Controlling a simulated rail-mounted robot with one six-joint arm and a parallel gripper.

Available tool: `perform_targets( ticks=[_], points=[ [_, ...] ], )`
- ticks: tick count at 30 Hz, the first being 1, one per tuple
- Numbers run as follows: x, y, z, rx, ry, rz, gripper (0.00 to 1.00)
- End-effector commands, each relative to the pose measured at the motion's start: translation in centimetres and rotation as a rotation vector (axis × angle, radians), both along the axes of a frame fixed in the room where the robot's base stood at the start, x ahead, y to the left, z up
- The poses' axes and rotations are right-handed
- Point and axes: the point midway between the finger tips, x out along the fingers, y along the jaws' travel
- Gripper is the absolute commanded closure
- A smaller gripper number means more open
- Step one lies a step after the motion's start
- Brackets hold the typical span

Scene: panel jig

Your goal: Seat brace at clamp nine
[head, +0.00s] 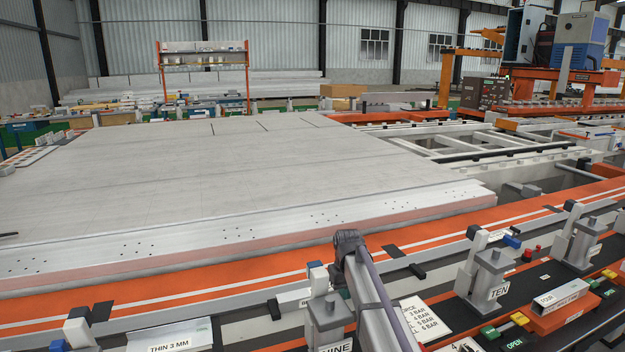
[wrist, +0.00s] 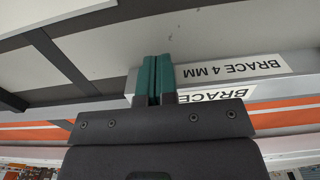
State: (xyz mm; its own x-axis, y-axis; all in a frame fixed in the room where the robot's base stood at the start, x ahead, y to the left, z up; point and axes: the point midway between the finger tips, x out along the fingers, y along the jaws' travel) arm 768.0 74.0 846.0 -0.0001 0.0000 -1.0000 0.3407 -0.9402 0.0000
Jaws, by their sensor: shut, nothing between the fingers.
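In the wrist view my gripper (wrist: 156,78) has its two teal fingers together with nothing between them. The fingertips overlap a pale part marked BRACE 4 MM (wrist: 232,68), whose lettering is upside down. A second BRACE label (wrist: 215,93) is on a face just below it and is partly hidden by the gripper body. I cannot tell whether the fingers touch the part.
Clamp ten (head: 490,272) stands right of clamp nine, beside a control strip with green and yellow handles (head: 490,331). A part marked THIN 3 MM (head: 170,338) lies at bottom left. A large pale panel (head: 220,180) fills the middle, bordered by an orange rail (head: 200,262).

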Motion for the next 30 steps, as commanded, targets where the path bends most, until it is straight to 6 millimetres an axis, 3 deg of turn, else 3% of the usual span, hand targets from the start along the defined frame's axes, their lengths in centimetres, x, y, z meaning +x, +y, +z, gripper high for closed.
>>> perform_targets(
  ticks=[30],
  points=[
    [1.6, 0.6, 0.0, 0.001, -0.002, 0.0, 1.0]
  ],
)
